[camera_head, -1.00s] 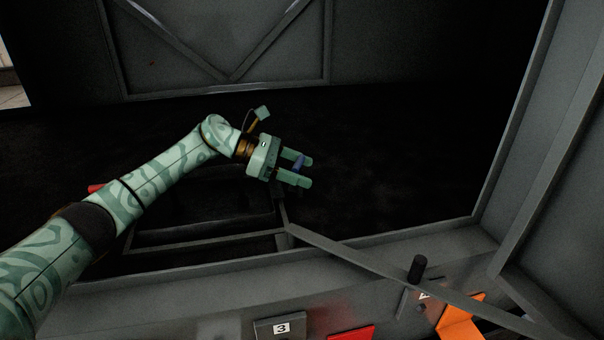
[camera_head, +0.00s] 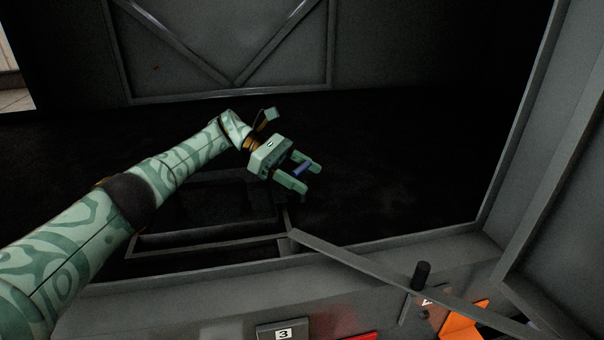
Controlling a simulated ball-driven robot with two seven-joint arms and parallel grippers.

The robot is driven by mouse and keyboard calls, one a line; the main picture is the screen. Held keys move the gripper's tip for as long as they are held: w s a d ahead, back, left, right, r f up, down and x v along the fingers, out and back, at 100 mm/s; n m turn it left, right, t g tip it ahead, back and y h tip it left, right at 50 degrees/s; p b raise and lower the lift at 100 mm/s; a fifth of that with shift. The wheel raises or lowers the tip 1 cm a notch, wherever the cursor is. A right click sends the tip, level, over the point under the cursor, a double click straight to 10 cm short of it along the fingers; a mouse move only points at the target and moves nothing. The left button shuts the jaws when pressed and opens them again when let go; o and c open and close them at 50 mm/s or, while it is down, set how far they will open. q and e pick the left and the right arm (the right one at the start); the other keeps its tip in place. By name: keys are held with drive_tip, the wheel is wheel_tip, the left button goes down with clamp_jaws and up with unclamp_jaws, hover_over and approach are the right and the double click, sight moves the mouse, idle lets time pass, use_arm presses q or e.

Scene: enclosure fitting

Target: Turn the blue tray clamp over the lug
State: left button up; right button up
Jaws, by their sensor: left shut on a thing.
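My left gripper (camera_head: 303,179) reaches in from the left over the dark floor of the enclosure. It is shut on the blue clamp (camera_head: 303,168), which shows as a small blue piece between the two fingers. The dark tray frame (camera_head: 210,241) lies below and to the left of the gripper. The lug cannot be made out in the dark. My right gripper is not in view.
A grey bar (camera_head: 350,262) runs slantwise across the front ledge, with a black knob (camera_head: 422,275) beside it. A box marked 3 (camera_head: 283,334) and an orange piece (camera_head: 463,322) are at the bottom. A grey wall (camera_head: 555,200) stands at right.

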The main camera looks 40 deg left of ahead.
use_arm(q)
drive_tip(key=o, duration=0.9)
drive_tip(key=shift+v, duration=3.75)
